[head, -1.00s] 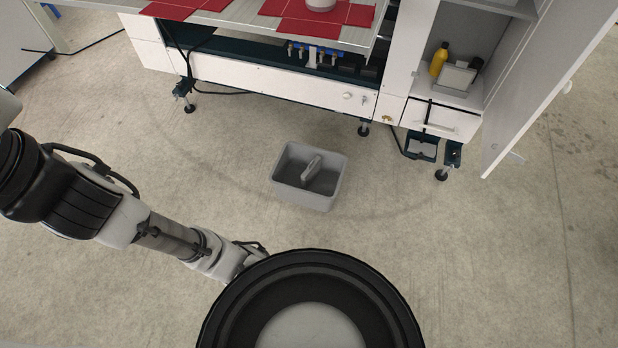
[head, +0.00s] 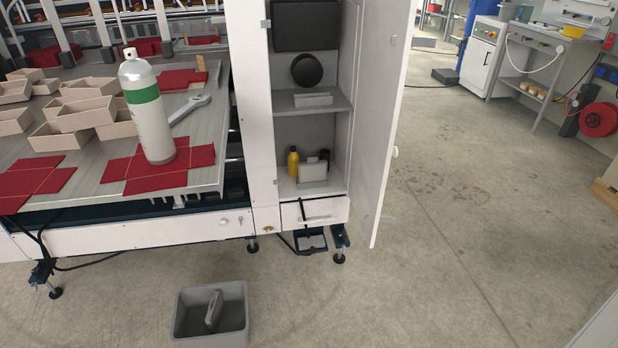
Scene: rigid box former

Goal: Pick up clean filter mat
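No thing in view can be named the clean filter mat with certainty. A pale flat block (head: 313,99) lies on the middle shelf of the open cabinet (head: 262,110) and may be it. A light grey box-like item (head: 313,170) stands on the lower shelf beside a yellow bottle (head: 293,162). The cabinet door (head: 385,120) stands open to the right. My gripper is not in view, so its state is hidden.
A spray can (head: 150,120), red blanks (head: 199,157), a wrench (head: 190,108) and several cartons (head: 95,92) are on the table.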

